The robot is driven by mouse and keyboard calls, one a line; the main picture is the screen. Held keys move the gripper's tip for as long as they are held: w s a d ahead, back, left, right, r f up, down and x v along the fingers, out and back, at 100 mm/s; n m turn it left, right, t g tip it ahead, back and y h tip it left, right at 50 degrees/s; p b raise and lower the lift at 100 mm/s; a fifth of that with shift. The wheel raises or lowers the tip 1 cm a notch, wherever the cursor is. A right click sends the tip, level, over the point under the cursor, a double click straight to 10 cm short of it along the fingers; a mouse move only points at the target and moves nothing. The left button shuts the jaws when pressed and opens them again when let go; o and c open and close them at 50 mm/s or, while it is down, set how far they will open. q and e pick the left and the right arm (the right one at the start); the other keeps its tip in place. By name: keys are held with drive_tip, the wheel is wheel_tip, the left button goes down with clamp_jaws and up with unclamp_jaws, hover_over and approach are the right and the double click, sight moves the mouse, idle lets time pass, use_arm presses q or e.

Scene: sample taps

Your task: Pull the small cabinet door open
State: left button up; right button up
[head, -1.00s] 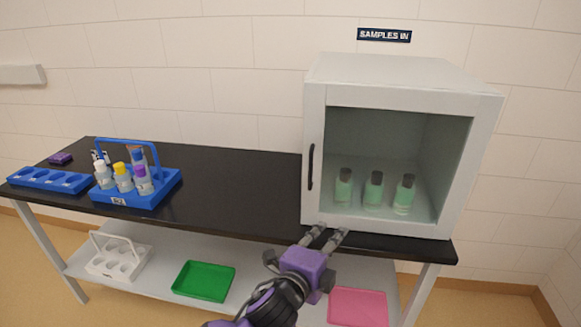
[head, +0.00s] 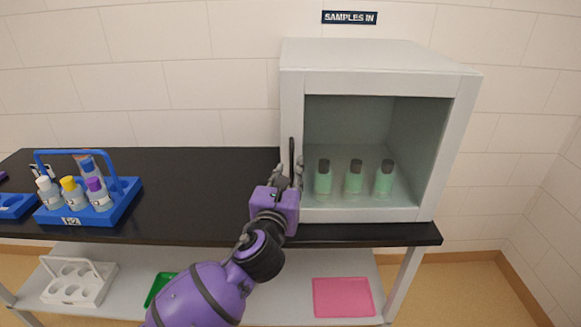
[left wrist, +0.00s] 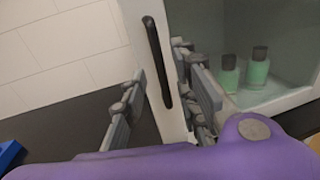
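The small white cabinet (head: 455,150) stands on the black bench top at the right. Its door (head: 378,84) has a pale frame around a clear pane and looks shut. A dark upright handle (left wrist: 157,62) is on the door's left side; its upper part shows in the head view (head: 291,150). My left gripper (head: 287,172) is at the handle's lower part. In the left wrist view its two fingers are apart, one on each side of the handle, with gaps showing. My right gripper is not in view.
Several green bottles (head: 353,180) stand inside the cabinet. A blue carrier (head: 118,205) with capped bottles stands on the bench at left. A white carrier (head: 78,285), a green tray (head: 158,288) and a pink tray (head: 342,297) are on the lower shelf. The bench between is clear.

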sight(291, 168)
use_arm(q)
drive_tip(key=shift+w+d, duration=0.2)
drive_tip(key=shift+w, duration=0.65)
drive_tip(key=shift+w+d, duration=0.2)
drive_tip(key=shift+w, duration=0.65)
clamp_jaws()
